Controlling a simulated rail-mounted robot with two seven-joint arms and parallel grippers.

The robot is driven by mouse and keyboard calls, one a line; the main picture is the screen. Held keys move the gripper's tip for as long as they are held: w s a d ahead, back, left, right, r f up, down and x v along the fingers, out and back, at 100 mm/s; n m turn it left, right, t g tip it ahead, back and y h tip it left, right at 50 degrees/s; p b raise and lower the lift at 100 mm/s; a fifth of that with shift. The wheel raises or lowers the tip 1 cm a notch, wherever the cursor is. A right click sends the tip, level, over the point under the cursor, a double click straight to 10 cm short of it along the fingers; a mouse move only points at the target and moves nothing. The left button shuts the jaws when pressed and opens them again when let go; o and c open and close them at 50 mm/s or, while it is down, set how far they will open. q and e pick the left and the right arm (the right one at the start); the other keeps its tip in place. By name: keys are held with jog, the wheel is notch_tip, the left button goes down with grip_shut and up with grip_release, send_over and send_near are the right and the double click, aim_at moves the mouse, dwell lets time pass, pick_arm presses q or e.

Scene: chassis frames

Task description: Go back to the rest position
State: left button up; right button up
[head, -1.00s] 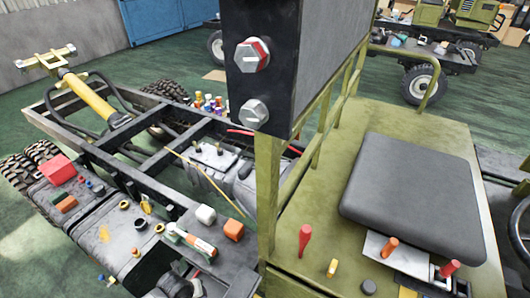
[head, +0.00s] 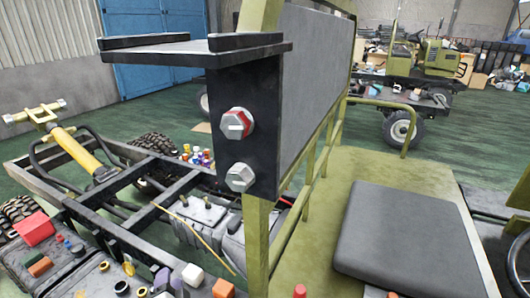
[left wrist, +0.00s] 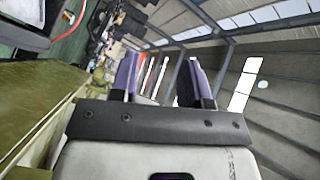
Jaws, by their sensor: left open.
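My left gripper (left wrist: 160,72) shows in the left wrist view, with two purple fingers standing apart above a dark bolted bar. It is open, and nothing shows between the fingers. Beyond it are the hall's roof beams and bright windows, with an olive surface (left wrist: 40,110) along the left side. I cannot make out the left gripper clearly in the head view. My right gripper is in neither view.
In the head view, a black bolted bracket (head: 240,110) with a flat top plate stands close in front, beside an olive frame. A dark seat pad (head: 405,240) lies right.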

pick_arm(q)
jog(key=s+d+f+n+g+h, duration=0.15)
jog(key=s+f+g, duration=0.35)
jog(key=s, duration=0.7)
jog(key=s+f+n+g+h, duration=0.25)
jog(key=s+f, duration=0.35)
jog(key=s, duration=0.5)
jog(key=s+d+f+n+g+h, duration=0.1)
jog(key=s+f+n+g+h, duration=0.15)
jog(key=s+f+g, duration=0.65)
jog(key=s+r+t+p, duration=0.2)
jog(key=r+p, duration=0.7)
jog(key=r, duration=0.2)
jog(key=s+r+t+p, duration=0.1)
jog(key=s+r+p, duration=0.1)
jog(key=r+p, duration=0.8)
jog(key=shift+a+r+n+t+y+p, duration=0.15)
jog(key=shift+r+n+t+y+p, duration=0.2)
jog(key=shift+r+n, duration=0.15)
jog(key=shift+w+a, duration=0.1)
